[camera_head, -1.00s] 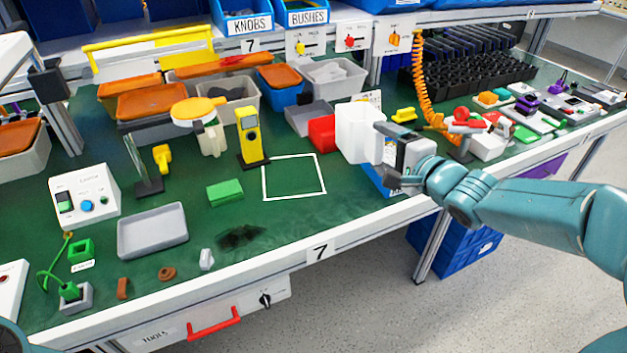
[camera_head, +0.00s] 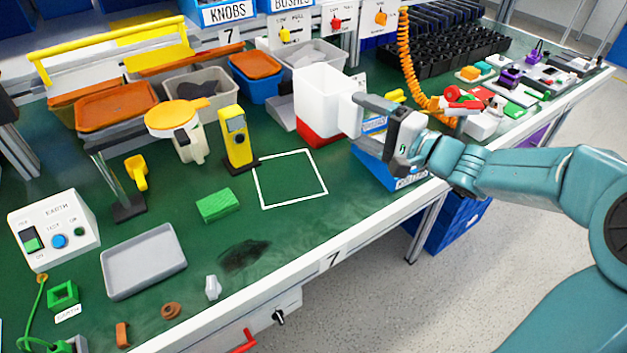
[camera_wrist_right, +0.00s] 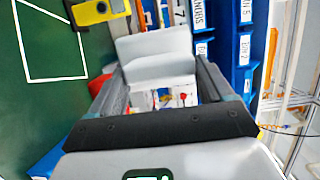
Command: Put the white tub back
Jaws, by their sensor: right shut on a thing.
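The white tub (camera_head: 322,98) is off the green bench top, in front of and partly over a red bin (camera_head: 312,134). My right gripper (camera_head: 362,118) is shut on the tub at its right side, where a handle-like part shows. In the right wrist view the white tub (camera_wrist_right: 155,52) sits between the two fingers of my right gripper (camera_wrist_right: 162,80). The tub looks roughly upright. A white square outline (camera_head: 262,195) is marked on the bench, left of and below the tub; nothing stands inside it. My left gripper is not in view.
A yellow device (camera_head: 236,140) stands just behind the square's left corner. A green block (camera_head: 218,205) lies left of the square. A blue bin (camera_head: 375,170) is under my right gripper. An orange coiled cord (camera_head: 406,70) hangs behind it. The bench's front edge is near.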

